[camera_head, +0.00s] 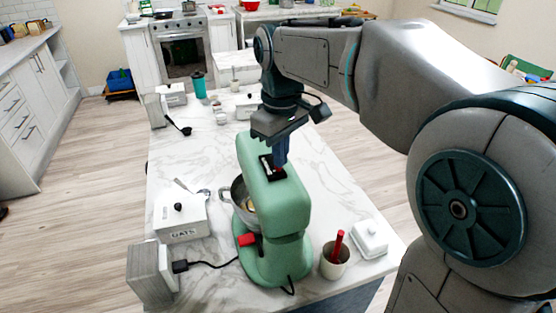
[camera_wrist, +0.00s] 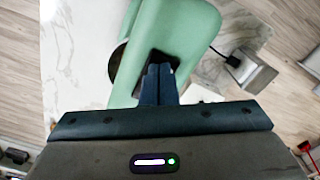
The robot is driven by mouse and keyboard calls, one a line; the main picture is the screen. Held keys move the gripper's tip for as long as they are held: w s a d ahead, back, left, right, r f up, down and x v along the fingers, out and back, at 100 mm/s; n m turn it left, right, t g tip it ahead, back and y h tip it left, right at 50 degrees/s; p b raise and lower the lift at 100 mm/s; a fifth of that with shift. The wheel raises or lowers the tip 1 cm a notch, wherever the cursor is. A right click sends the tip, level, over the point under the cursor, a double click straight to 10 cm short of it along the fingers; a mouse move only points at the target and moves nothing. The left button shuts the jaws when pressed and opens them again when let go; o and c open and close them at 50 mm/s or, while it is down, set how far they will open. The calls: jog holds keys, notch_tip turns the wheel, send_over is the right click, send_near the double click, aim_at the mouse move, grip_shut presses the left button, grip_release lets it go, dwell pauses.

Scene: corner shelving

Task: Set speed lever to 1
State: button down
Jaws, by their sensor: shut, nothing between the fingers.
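A green stand mixer (camera_head: 272,205) stands upright on the marble counter, with a metal bowl (camera_head: 238,190) under its head. A black panel (camera_head: 268,168) with small light marks lies on top of the head; the speed lever itself cannot be made out, as the fingers cover part of the panel. My gripper (camera_head: 281,160) points down at this panel, fingers shut and empty. In the wrist view the shut fingers (camera_wrist: 158,70) reach over the dark slot on the green mixer head (camera_wrist: 175,28). Whether they touch it I cannot tell. A red part (camera_head: 247,240) sits on the mixer's side.
A white oats box (camera_head: 182,218) stands left of the mixer. A cup with a red-handled tool (camera_head: 335,260) and a white butter dish (camera_head: 369,240) stand to the right. A grey block (camera_head: 152,273) is at the front left. The counter behind the mixer is partly clear.

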jog(key=shift+w+a+p, duration=0.2)
jog(key=shift+w+p, duration=0.2)
jog(key=shift+w, duration=0.3)
jog(key=shift+w+a+p, duration=0.2)
jog(key=shift+w+p, duration=0.15)
jog(key=shift+w, duration=0.35)
dwell(0.7)
jog(key=shift+s+d, duration=0.1)
jog(key=shift+s, duration=0.3)
jog(key=shift+r, duration=0.1)
notch_tip(320, 180, up, 5)
jog(key=p, duration=0.4)
dwell(0.4)
jog(key=shift+d, duration=0.1)
jog(key=s+d+f+m+t, duration=0.2)
jog(key=s+d+f+m, duration=0.1)
jog(key=s+d, duration=0.3)
jog(key=s+d+f+m+t, duration=0.1)
jog(key=s+d+f+m, duration=0.3)
jog(key=s, duration=0.6)
jog(key=d+m, duration=0.2)
jog(key=shift+d+f+t, duration=0.25)
jog(key=shift+d+t, duration=0.15)
